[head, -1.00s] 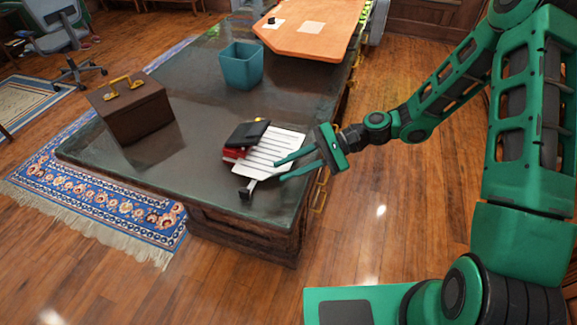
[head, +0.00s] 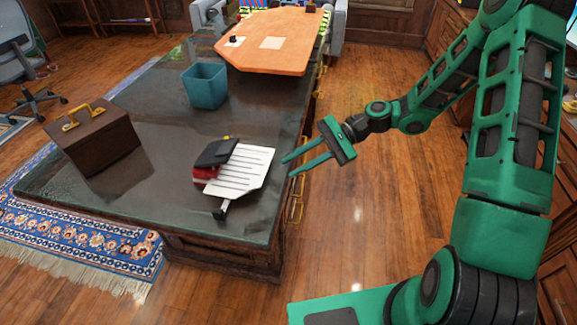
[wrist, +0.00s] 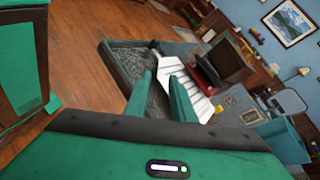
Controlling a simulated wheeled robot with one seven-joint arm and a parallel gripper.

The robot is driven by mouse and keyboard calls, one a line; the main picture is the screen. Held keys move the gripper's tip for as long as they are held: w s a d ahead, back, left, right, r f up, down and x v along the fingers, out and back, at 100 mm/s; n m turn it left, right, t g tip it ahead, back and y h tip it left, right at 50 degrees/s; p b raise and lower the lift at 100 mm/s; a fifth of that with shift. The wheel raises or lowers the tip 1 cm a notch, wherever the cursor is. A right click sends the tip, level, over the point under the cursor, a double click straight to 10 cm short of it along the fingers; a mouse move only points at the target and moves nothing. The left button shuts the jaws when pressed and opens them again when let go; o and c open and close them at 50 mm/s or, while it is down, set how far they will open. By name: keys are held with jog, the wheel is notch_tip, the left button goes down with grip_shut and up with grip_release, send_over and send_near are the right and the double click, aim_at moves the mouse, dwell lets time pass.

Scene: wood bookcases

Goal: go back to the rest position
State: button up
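My gripper (head: 296,163) is open and empty, with its two green fingers apart. In the head view it is beside the right edge of the dark desk (head: 150,190), pointing left. In the wrist view the fingers (wrist: 160,95) point toward a white slatted spatula-like tool (wrist: 181,84) on the desk. That white tool also shows in the head view (head: 243,170), lying by a black and red object (head: 212,160). The fingertips look apart from both things.
A teal bin (head: 205,87), a brown case with a yellow handle (head: 95,138) and an orange board (head: 270,45) are on the desk. A blue rug (head: 85,225) lies on the floor to the left. The wood floor to the right of the desk (head: 350,215) is clear.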

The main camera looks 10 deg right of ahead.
dwell(0.3)
jog(key=s+d+r+n+t+h, duration=0.1)
jog(key=s+d+n+h, duration=0.1)
jog(key=s+d+h, duration=0.45)
jog(key=s+d+r+n+t+h, duration=0.1)
jog(key=d+h, duration=0.2)
jog(key=d, duration=0.7)
jog(key=s+d+r+h, duration=0.2)
jog(key=s+d+r, duration=0.2)
jog(key=s+d, duration=0.2)
jog(key=s+d+r+t+h, duration=0.1)
jog(key=s+d+r, duration=0.4)
jog(key=s, duration=0.6)
jog(key=shift+s+d+r+h, duration=0.2)
jog(key=shift+d+h, duration=0.25)
jog(key=shift+d, duration=0.65)
jog(key=shift+w+f, duration=0.3)
jog(key=shift+w, duration=0.35)
